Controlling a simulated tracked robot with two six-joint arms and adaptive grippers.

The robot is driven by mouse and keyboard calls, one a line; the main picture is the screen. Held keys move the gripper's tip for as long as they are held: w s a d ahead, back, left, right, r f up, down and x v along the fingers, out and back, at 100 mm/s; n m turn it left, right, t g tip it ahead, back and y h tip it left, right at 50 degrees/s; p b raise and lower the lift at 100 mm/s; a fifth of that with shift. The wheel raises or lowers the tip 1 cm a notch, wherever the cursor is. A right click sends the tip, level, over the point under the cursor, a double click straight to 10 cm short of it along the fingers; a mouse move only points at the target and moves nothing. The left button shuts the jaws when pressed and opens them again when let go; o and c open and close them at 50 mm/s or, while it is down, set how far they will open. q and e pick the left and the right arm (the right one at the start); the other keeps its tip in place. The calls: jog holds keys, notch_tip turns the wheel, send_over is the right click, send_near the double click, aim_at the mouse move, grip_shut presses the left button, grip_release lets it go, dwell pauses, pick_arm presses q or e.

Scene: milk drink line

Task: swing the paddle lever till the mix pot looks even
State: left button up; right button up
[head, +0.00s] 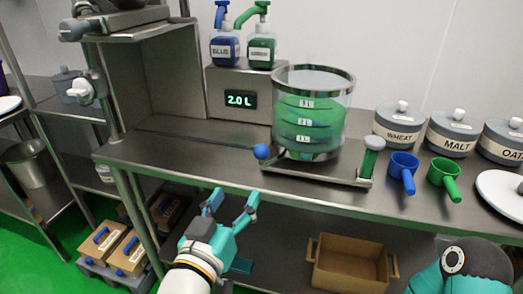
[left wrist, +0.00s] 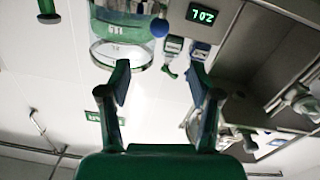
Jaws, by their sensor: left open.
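The mix pot (head: 312,105) is a clear cylinder with a metal rim on the steel counter. Its contents are green with darker green bands, so they look uneven. A blue ball knob (head: 262,152), apparently the paddle lever's end, sits at the base's front left. In the left wrist view, the knob (left wrist: 159,27) shows above and between the open fingers (left wrist: 158,82). My right gripper is out of view.
A 2.0 L display (head: 239,99) and blue and green pump bottles (head: 262,50) stand behind. Blue and green scoops (head: 402,168) and labelled grey jars (head: 453,133) are on the right. A brown crate (head: 348,265) is below the counter. The counter left of the pot is clear.

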aim_at(259, 158)
pick_arm(q)
jog(key=p+x, duration=0.5)
jog(key=x, duration=1.1)
jog(key=shift+d+f, duration=0.1)
jog(key=shift+c, duration=0.2)
grip_shut()
